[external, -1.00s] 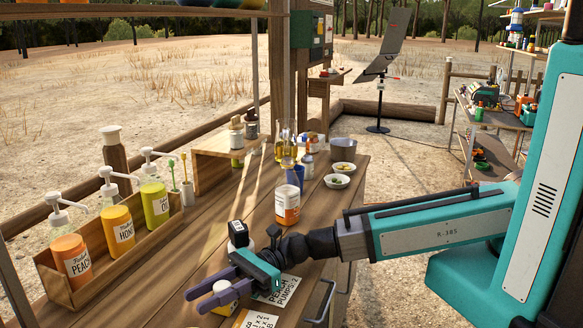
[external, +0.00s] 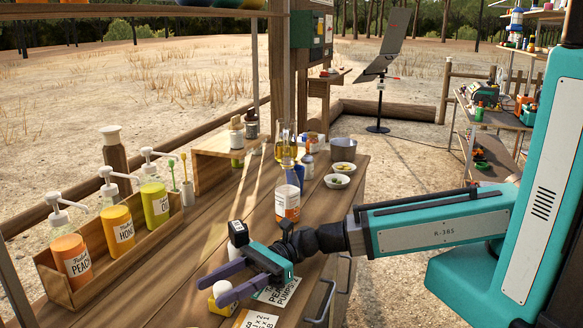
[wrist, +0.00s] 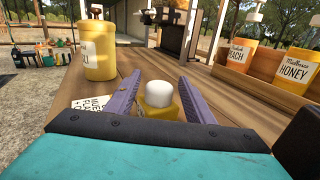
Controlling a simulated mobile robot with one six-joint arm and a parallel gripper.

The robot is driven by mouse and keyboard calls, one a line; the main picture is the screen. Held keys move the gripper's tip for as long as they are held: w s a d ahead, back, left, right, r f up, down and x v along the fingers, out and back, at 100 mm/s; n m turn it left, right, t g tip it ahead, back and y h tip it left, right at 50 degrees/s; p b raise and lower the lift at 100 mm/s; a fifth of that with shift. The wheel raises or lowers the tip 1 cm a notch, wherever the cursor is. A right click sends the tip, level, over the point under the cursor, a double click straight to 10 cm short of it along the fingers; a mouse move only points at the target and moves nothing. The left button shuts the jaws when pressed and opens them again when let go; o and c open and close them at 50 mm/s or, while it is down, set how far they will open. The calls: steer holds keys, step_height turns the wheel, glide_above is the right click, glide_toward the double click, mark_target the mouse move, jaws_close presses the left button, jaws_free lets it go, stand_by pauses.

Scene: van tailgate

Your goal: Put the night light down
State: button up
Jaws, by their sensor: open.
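The night light (external: 222,297), a small yellow body with a white domed top, stands upright on the wooden counter near its front edge. My gripper (external: 212,292) has two purple fingers spread apart around it. In the wrist view the night light (wrist: 160,101) sits between the fingers (wrist: 160,76), with a visible gap on each side. Its lower part is partly hidden by the teal gripper body in that view and by a finger in the external view.
Paper cards (external: 278,289) lie beside my gripper. A dark-topped bottle (external: 238,234) stands just behind it, and an orange-and-white jar (external: 287,203) farther back. A wooden rack (external: 75,293) of pump bottles lines the left. The counter between rack and gripper is clear.

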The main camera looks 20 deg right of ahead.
steer(key=shift+w+d, duration=0.2)
steer(key=shift+d, duration=0.45)
steer(key=shift+d+r+p, duration=0.15)
steer(key=shift+p, duration=0.15)
steer(key=shift+p+v, duration=0.8)
steer(key=shift+p, duration=0.35)
steer(key=p+v, duration=0.3)
steer(key=p, duration=0.1)
steer(key=shift+p, duration=0.3)
steer(key=shift+p+v, duration=1.15)
steer(key=shift+p, duration=0.15)
steer(key=shift+w, duration=0.1)
steer(key=o, duration=0.3)
steer(key=shift+o, duration=0.2)
